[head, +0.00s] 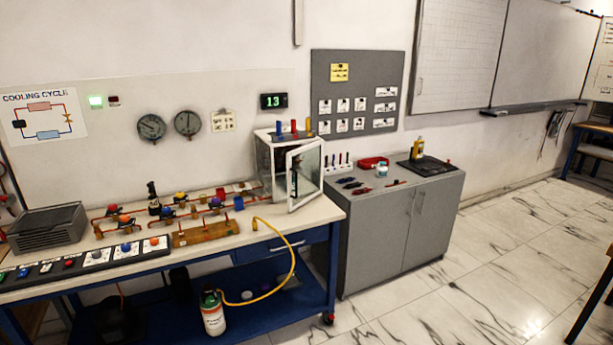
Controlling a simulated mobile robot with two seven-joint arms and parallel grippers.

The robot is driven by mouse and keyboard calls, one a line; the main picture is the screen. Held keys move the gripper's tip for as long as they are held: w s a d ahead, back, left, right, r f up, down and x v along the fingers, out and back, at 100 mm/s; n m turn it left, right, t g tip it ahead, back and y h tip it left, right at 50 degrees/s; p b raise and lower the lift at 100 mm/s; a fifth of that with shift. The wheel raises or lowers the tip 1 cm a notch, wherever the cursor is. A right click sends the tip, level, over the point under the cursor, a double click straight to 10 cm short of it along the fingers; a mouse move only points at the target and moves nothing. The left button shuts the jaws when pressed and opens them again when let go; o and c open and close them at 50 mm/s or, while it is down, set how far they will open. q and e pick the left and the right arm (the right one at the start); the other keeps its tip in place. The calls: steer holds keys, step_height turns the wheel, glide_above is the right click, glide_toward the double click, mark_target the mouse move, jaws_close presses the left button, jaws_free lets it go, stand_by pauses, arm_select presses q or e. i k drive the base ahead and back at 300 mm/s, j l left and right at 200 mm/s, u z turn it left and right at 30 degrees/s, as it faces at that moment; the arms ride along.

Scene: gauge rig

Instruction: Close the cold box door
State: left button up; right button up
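The cold box (268,158) is a white cabinet at the right end of the workbench, under a green "13" display. Its door (305,174), a white frame with a clear pane, stands open, swung out toward the front right. A dark, narrow shape shows at the opening; I cannot tell what it is. Red, blue and yellow pieces stand on top of the box. Neither of my grippers is in view.
The white-topped bench (327,211) carries copper piping with valves, a grey basket (47,228) and a button panel (88,256). A yellow hose (291,262) hangs over its front edge to a gas cylinder (213,315). A grey cabinet (385,230) adjoins.

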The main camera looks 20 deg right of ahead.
mark_target(290, 208)
steer(key=i+l, duration=1.2)
steer(key=i, duration=0.15)
